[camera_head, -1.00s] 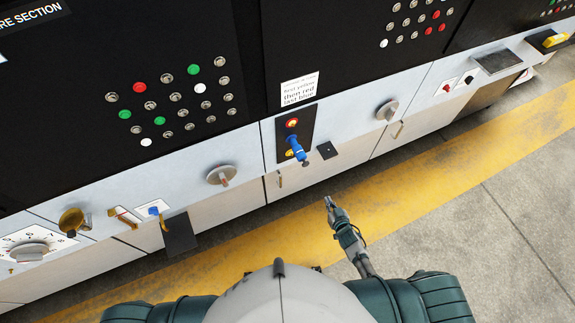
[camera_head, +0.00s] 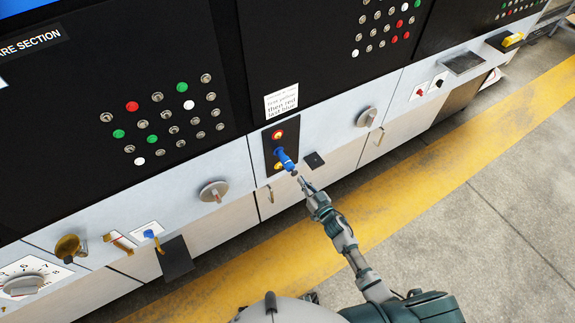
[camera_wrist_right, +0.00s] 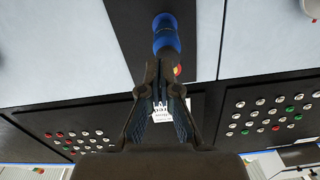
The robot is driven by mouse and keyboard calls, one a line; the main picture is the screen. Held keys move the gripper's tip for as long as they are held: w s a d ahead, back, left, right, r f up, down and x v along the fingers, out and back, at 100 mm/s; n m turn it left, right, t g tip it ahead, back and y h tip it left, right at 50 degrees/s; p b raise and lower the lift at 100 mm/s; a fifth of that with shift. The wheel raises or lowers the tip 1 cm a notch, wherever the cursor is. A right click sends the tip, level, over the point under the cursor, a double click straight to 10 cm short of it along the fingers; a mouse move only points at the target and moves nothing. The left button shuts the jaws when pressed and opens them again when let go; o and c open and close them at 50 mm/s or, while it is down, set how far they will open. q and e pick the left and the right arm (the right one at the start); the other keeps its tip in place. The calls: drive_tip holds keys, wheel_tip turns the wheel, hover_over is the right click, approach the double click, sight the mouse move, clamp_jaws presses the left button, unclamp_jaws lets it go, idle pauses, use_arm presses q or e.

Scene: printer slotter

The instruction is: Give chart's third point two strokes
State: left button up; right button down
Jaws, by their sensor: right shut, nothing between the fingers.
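The chart (camera_head: 281,102) is a white card above the black plate; it reads first yellow, then red, last blue. The plate carries a red point (camera_head: 278,134), a yellow point (camera_head: 278,166) and a blue handle-like part (camera_head: 286,157) sticking out toward me. My right gripper (camera_head: 298,179) is shut and empty, its tips just below and right of the blue part's outer end. In the right wrist view the blue part (camera_wrist_right: 166,36) stands just beyond the fingertips (camera_wrist_right: 152,66); I cannot tell whether they touch. My left gripper is not in view.
Round knobs (camera_head: 213,191) (camera_head: 367,117) stick out of the white panel on both sides. A dark flap (camera_head: 176,258) hangs at lower left. The floor with its yellow stripe (camera_head: 440,165) is clear.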

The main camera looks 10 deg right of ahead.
sight(294, 175)
drive_tip(key=shift+w+a+r, duration=0.1)
drive_tip(key=shift+w+a, duration=0.3)
drive_tip(key=shift+a, duration=0.75)
drive_tip(key=shift+w+d, duration=0.4)
drive_tip(key=shift+d, duration=0.15)
drive_tip(key=shift+w+d, duration=0.2)
drive_tip(key=shift+w, duration=0.05)
drive_tip(key=shift+w+a, duration=0.2)
drive_tip(key=shift+a, duration=0.55)
drive_tip(key=shift+s, duration=0.35)
drive_tip(key=shift+s+d, duration=0.4)
drive_tip(key=shift+d, duration=0.05)
drive_tip(key=shift+s+d, duration=0.2)
drive_tip(key=shift+d, duration=0.1)
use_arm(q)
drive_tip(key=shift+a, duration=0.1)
use_arm(e)
drive_tip(key=shift+a, duration=0.2)
